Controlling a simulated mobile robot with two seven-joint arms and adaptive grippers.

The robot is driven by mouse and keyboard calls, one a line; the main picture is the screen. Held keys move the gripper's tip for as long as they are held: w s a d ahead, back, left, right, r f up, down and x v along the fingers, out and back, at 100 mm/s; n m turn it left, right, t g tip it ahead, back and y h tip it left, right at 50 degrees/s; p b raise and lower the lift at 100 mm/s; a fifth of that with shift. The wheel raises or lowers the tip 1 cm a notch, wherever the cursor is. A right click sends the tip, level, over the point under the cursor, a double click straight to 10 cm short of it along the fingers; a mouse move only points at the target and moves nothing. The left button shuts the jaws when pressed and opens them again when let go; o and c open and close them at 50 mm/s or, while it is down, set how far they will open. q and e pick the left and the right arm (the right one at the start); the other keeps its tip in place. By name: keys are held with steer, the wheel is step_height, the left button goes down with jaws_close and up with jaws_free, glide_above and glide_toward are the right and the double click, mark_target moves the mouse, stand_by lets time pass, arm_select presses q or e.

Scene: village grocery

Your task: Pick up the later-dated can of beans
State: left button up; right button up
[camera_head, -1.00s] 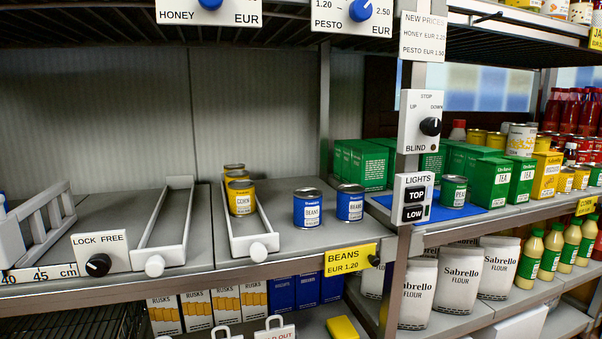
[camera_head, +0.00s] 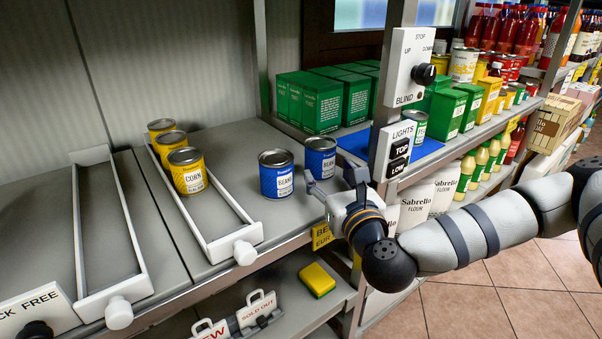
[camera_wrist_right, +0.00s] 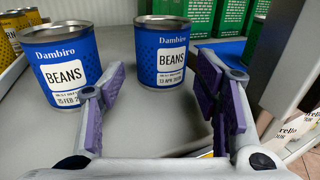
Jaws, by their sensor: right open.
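Two blue bean cans stand upright on the grey shelf. The left bean can (camera_head: 276,183) also shows in the wrist view (camera_wrist_right: 85,45); its label reads "15 FEB 2", with the rest of the year covered by a finger. The right bean can (camera_head: 320,164) is farther back in the wrist view (camera_wrist_right: 162,36); its label reads 13 APR, with the year too small to tell surely. My right gripper (camera_head: 334,186) is open and empty in front of the right can, which appears between its purple-padded fingers. My left gripper is not in view.
Several yellow corn cans (camera_head: 187,178) stand in a white slide tray (camera_head: 218,250) left of the bean cans. An empty tray (camera_head: 140,285) lies farther left. The switch post (camera_head: 385,160) and green boxes (camera_head: 318,107) stand right of and behind the cans.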

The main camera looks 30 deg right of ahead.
mark_target(327, 157)
steer(key=shift+w+d+r+m+p, duration=0.15)
steer(key=shift+w+d+r, duration=0.15)
steer(key=shift+w+r, duration=0.25)
steer(key=shift+w+d+r+m+p, duration=0.15)
steer(key=shift+w+d+r, duration=0.1)
steer(key=shift+w+r, duration=0.25)
steer(key=x, duration=0.8)
steer(key=shift+w+f, duration=0.25)
steer(key=shift+w, duration=0.1)
steer(key=c, duration=1.2)
